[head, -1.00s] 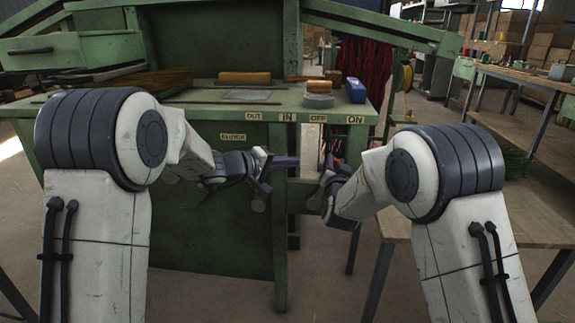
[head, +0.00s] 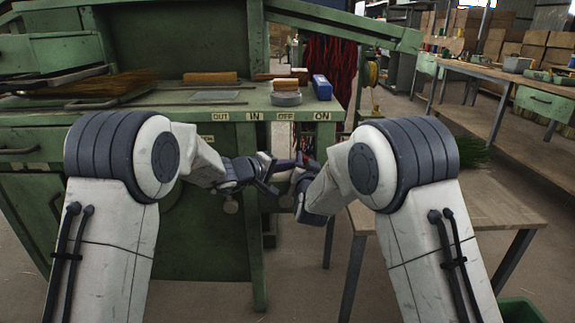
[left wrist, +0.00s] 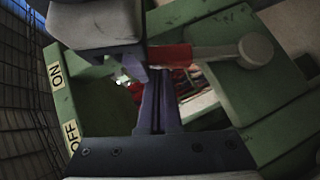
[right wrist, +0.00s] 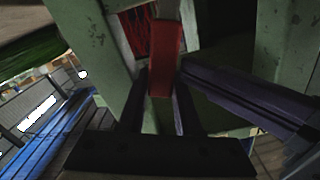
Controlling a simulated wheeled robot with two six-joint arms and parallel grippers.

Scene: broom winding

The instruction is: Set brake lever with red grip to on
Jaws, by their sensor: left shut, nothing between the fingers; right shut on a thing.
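The brake lever's red grip (right wrist: 165,60) stands between the fingers of my right gripper (right wrist: 163,95) in the right wrist view. My right gripper (head: 298,175) is shut on it, below the OFF label (head: 286,116) and ON label (head: 322,116) of the green machine (head: 200,235). In the head view the grippers largely hide the lever. My left gripper (head: 275,168) is shut and empty, close beside the right one. Its purple fingers (left wrist: 157,100) show in the left wrist view, near a red part (left wrist: 170,55). The lever's exact position against the labels is hard to tell.
Rollers (head: 210,79), a grey round piece (head: 286,98) and a blue box (head: 322,87) lie on the machine top. A wooden table (head: 480,205) stands to the right.

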